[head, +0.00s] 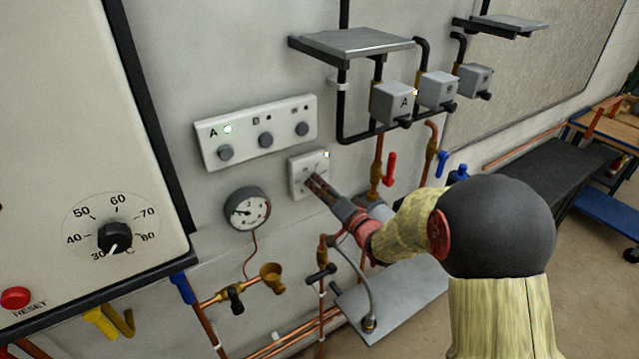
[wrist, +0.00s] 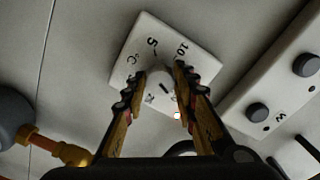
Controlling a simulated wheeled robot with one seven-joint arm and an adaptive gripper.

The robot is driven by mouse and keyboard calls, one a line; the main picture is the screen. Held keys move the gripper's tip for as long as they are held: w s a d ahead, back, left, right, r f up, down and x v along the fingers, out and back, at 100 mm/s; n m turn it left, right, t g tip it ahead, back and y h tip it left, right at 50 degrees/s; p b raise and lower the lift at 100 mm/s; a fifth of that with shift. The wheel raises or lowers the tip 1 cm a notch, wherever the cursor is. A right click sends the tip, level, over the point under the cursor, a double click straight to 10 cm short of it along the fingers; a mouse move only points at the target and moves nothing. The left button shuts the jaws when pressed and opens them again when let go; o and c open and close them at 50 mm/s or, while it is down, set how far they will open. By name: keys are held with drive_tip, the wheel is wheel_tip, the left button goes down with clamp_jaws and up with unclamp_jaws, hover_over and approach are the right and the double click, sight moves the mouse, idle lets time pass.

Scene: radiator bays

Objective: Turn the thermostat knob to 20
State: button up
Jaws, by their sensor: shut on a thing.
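The thermostat is a small white square plate (head: 322,163) on the wall, with a small lit lamp at its upper right corner. In the wrist view its plate (wrist: 195,50) shows the marks 5, 10 and °C; other marks are hidden by the fingers. The round pale knob (wrist: 159,82) sits in the middle of the plate with a dark line on its face. I cannot tell which number the line points to. My gripper (wrist: 158,77) is shut on the knob, one finger on each side. In the head view my gripper (head: 313,183) reaches the plate from the lower right and hides the knob.
A white panel (head: 240,146) with several grey buttons and a lit green lamp by A is above left. A round gauge (head: 247,209) hangs to the left. Copper pipes with a red lever (head: 389,168) run right of the thermostat. A boiler dial (head: 115,236) is far left.

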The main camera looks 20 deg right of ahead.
drive_tip(key=shift+m+p, duration=0.3)
drive_tip(key=shift+m, duration=0.4)
drive_tip(key=o, duration=1.2)
drive_tip(key=shift+c, duration=0.2)
drive_tip(key=v, duration=1.2)
drive_tip(key=shift+r, duration=0.1)
